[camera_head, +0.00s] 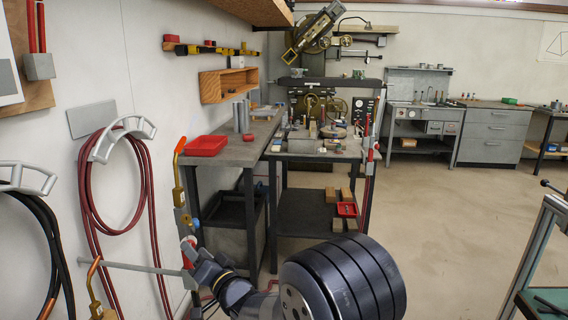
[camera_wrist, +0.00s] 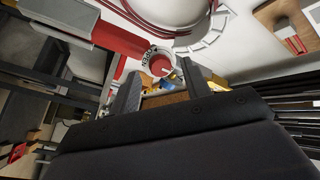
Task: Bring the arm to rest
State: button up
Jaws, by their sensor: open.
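My arm (camera_head: 340,282) shows at the bottom of the head view, with a large dark ribbed joint in front and slimmer links (camera_head: 218,278) reaching left toward the wall. The gripper's fingertips cannot be made out in that view. In the wrist view my gripper (camera_wrist: 160,78) has its two dark fingers apart. I see nothing held, though the dark gripper body hides the lower part of that view.
Red hose (camera_head: 86,200) and black hose (camera_head: 50,245) hang on the left wall near the arm. A workbench (camera_head: 235,150) with a red tray (camera_head: 206,145) stands ahead. A metal frame (camera_head: 540,250) is at the right edge. Open floor (camera_head: 445,215) lies between.

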jog(key=s+d+n+g+p, duration=0.2)
jog(key=s+d+n+p, duration=0.2)
jog(key=n+p, duration=0.5)
jog(key=shift+s+d+r+n, duration=0.3)
jog(key=shift+d+n, duration=0.35)
jog(key=shift+n, duration=0.25)
dwell(0.5)
